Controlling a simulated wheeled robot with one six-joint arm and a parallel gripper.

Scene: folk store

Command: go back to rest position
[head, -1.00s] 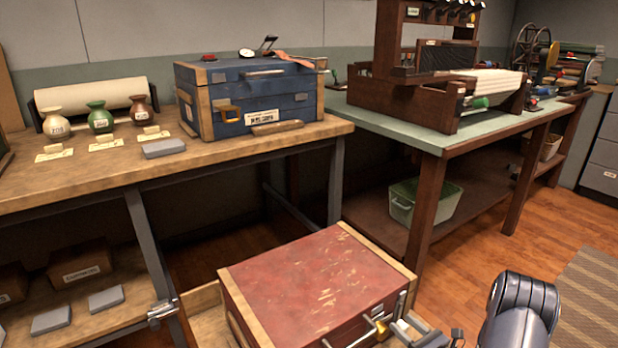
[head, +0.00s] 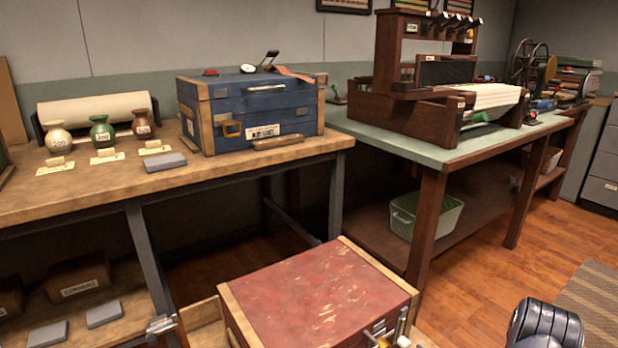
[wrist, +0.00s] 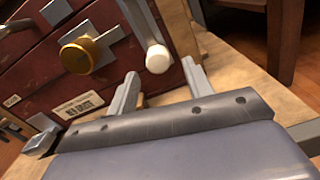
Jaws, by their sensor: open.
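My gripper (wrist: 160,88) is open in the wrist view, with two grey fingers spread and nothing visible between them. It is close to the front of a worn red chest (wrist: 25,75). The chest front shows a brass knob (wrist: 80,56), a white-ended grey handle (wrist: 157,58) and a label. I cannot tell whether a finger touches the chest. In the head view the red chest (head: 315,295) stands low at the bottom centre, its lid shut. The gripper is not in the head view; only a dark link of my arm shows at the lower right.
A wooden bench (head: 225,170) on the left holds a blue toolbox (head: 265,105) and several small vases. A green-topped table (head: 400,145) carries a loom (head: 430,85), with a green bin (head: 425,215) beneath. Wooden floor (head: 490,290) is clear at right.

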